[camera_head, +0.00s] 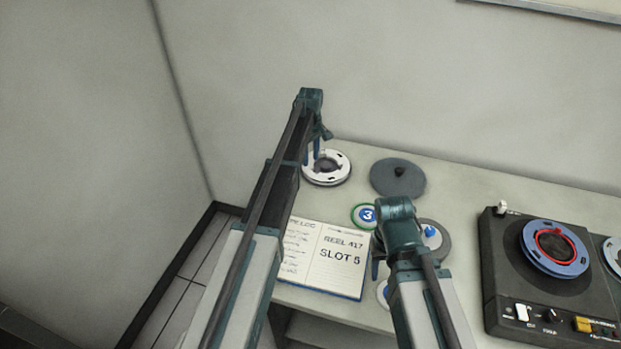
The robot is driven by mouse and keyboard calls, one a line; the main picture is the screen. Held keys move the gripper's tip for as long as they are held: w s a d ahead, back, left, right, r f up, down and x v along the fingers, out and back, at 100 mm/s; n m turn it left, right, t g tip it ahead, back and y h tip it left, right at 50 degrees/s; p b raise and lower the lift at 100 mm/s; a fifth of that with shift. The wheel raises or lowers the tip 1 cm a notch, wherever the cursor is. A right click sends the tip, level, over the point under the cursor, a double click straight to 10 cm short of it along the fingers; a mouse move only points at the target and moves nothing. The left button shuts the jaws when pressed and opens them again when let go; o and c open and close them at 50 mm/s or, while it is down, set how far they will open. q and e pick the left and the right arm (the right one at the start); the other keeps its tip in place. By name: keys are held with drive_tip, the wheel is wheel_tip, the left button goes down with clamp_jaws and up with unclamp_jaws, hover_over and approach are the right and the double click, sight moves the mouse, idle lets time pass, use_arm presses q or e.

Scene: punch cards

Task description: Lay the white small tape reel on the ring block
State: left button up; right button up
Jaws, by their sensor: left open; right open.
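A white small reel (339,164) with a dark centre lies near the back left of the table. A darker edge shows beneath it; I cannot tell whether this is the ring block or the reel's own underside. My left gripper (312,157) is open, its fingers pointing down at the left part of the white reel. Whether the fingers touch the reel cannot be told. My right gripper (376,268) is open near the right edge of the notebook, partly hidden by its own wrist. No other ring block can be made out clearly.
A grey disc (385,181) with a dark knob lies right of the reel. A green-rimmed disc marked 3 (363,215) and a grey disc with a blue knob (442,240) lie nearer. An open notebook (335,262) lies in front; a tape deck (497,262) stands right.

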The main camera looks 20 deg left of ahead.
sight(311, 174)
use_arm(q)
wheel_tip(311, 174, down, 7)
drive_tip(key=b, duration=0.5)
drive_tip(key=shift+r+b, duration=0.2)
drive_tip(key=shift+b, duration=0.2)
use_arm(e)
wheel_tip(311, 174, down, 7)
drive_tip(key=shift+r, duration=0.2)
use_arm(q)
clamp_jaws()
idle(0.3)
drive_tip(key=shift+r, duration=0.1)
use_arm(e)
drive_tip(key=shift+r, duration=0.15)
use_arm(q)
drive_tip(key=shift+r+p, duration=3)
drive_tip(key=shift+p, duration=0.1)
use_arm(e)
drive_tip(key=shift+r, duration=2.95)
